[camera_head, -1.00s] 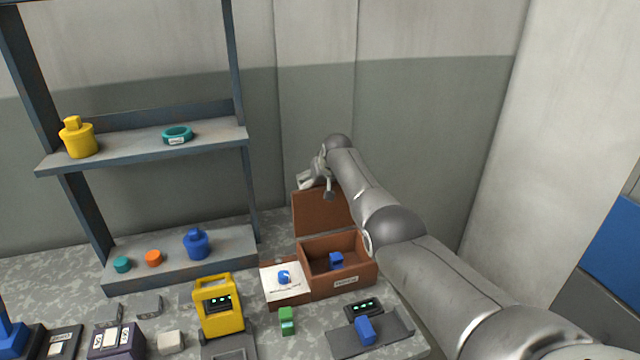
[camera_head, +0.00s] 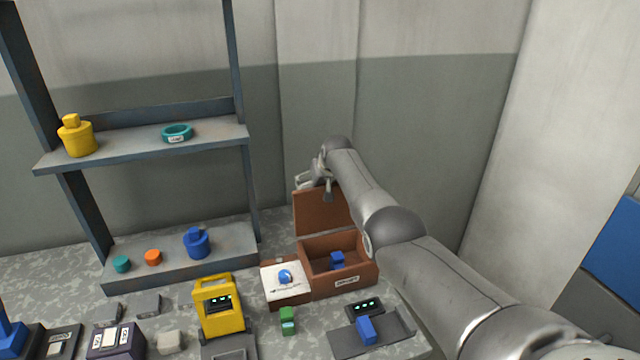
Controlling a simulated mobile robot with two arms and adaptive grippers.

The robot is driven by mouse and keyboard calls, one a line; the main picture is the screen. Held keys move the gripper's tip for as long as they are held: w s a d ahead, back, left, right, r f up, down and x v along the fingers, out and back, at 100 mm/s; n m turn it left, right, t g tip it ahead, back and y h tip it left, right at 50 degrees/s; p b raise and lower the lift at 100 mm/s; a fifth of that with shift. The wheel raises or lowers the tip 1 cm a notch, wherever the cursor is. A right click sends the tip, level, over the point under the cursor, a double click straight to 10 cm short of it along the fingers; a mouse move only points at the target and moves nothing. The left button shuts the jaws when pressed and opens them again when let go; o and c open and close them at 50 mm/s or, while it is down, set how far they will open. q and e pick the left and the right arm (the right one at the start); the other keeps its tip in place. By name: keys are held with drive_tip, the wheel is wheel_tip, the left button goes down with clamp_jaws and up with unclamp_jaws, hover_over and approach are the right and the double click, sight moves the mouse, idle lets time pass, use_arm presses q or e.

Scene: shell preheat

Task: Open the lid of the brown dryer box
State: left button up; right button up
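The brown dryer box (camera_head: 318,288) stands on the bench right of the middle. Its lid (camera_head: 320,213) stands raised at the back of the box, so the inside shows. A blue block (camera_head: 337,258) lies inside. A white panel with a blue knob (camera_head: 285,277) is on the box's left side. My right gripper (camera_head: 314,190) is at the top edge of the raised lid, with its fingers apart. I cannot tell whether it touches the lid. My arm hides the lid's right part. My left gripper is not in view.
A yellow device (camera_head: 218,306) stands left of the box, with a small green block (camera_head: 288,320) between them. A grey tray with a blue block (camera_head: 366,330) is in front. A shelf (camera_head: 140,152) with yellow and teal parts rises at the left.

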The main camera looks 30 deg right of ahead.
drive_tip(key=shift+s, duration=0.1)
drive_tip(key=shift+v, duration=5.9)
drive_tip(key=shift+a, duration=0.1)
drive_tip(key=shift+f, duration=0.1)
